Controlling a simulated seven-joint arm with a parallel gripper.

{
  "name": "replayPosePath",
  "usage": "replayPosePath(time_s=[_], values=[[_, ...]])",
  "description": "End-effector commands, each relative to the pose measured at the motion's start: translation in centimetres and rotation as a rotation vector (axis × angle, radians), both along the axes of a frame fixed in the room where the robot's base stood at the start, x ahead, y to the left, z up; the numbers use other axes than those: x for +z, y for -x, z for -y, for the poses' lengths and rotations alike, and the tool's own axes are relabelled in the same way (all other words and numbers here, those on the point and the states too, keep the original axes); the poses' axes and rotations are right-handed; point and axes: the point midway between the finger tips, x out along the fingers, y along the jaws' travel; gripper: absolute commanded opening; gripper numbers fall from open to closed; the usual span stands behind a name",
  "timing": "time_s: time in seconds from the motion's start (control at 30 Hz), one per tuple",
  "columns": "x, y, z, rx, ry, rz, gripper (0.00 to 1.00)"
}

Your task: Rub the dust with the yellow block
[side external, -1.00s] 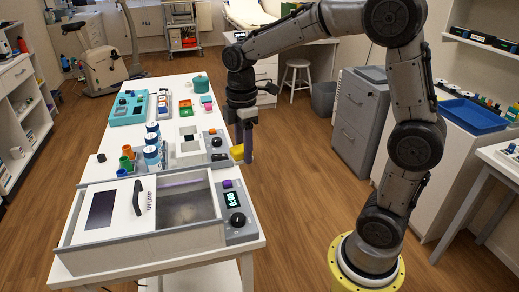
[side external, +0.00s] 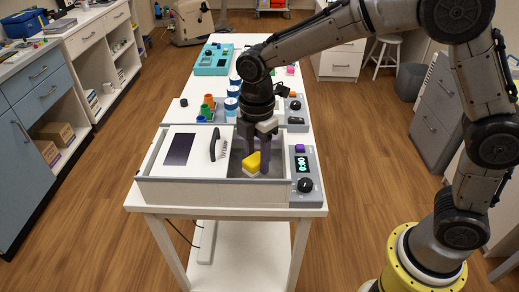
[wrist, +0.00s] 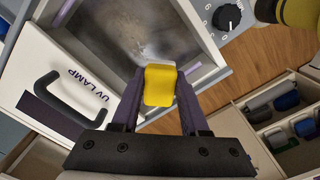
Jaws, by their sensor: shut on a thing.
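The yellow block (side external: 252,163) has a pale layer on one side. In the wrist view the block (wrist: 159,88) sits between the purple fingers of my gripper (wrist: 158,97), which is shut on it. In the side view my gripper (side external: 256,160) points down into the open right part of the white UV lamp box (side external: 212,192). Dust (wrist: 150,36) shows as a grey-brown smudge on the box floor, ahead of the block in the wrist view. In the side view the arm and front wall mostly hide it. I cannot tell whether the block touches the floor.
The white lid (side external: 188,150) with a black handle covers the box's left part. A control panel (side external: 304,176) with a display and knob adjoins the right wall. Blue-white jars (side external: 231,105) and coloured cups (side external: 207,105) stand behind. The box walls enclose my gripper closely.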

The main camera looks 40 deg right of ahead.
Motion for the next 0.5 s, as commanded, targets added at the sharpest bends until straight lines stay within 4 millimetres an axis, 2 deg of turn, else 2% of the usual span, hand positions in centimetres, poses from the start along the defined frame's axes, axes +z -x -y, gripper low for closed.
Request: replayPosePath(time_s=[0.5], values=[[-4.8,0.0,0.1,-0.001,0.001,-0.002,0.0]])
